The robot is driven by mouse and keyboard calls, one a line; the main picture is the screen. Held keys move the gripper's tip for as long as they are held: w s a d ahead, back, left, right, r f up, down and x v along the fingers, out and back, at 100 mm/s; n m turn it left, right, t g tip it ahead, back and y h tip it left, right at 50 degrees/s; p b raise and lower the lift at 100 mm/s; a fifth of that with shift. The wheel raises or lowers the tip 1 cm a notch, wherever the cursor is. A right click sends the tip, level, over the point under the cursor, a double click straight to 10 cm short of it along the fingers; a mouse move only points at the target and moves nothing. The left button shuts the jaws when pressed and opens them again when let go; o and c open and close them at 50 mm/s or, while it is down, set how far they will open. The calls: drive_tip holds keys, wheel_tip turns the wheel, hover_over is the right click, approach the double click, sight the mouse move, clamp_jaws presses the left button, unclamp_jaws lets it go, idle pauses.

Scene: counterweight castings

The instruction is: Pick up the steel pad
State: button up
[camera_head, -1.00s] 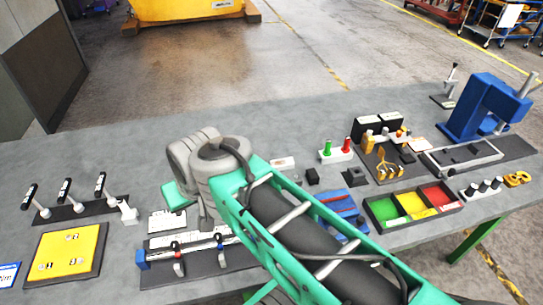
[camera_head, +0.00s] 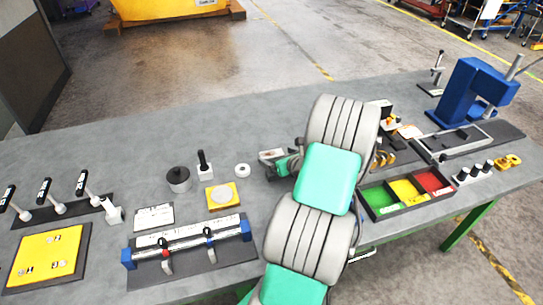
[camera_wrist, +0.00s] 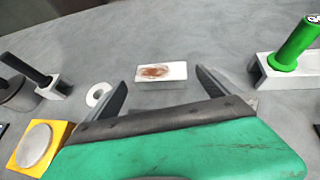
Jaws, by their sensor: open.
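A pale rectangular block with a rusty brown patch, which looks like the steel pad (camera_wrist: 161,73), lies flat on the grey bench. In the wrist view it is ahead of my gripper (camera_wrist: 160,82), between the two fingers and near their tips. The fingers are apart, with a gap on each side of the pad, and hold nothing. In the head view my gripper (camera_head: 270,163) is low over the middle of the bench, left of my arm. There the pad is small and mostly lost among the fingers.
A white ring (camera_wrist: 98,94), a black-handled white block (camera_wrist: 48,86) and a yellow plate with a grey disc (camera_head: 223,195) are to the left. A green-handled white block (camera_wrist: 290,65) is close on the right. The bench (camera_head: 150,140) behind is clear.

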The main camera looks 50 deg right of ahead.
sight(273, 155)
drive_tip(key=p+x, duration=0.1)
drive_tip(key=x, duration=0.3)
drive_tip(key=shift+f, duration=0.1)
drive_tip(key=shift+c, duration=0.2)
drive_tip(key=c, duration=1.8)
drive_tip(key=shift+d, duration=0.1)
drive_tip(key=shift+c, duration=0.3)
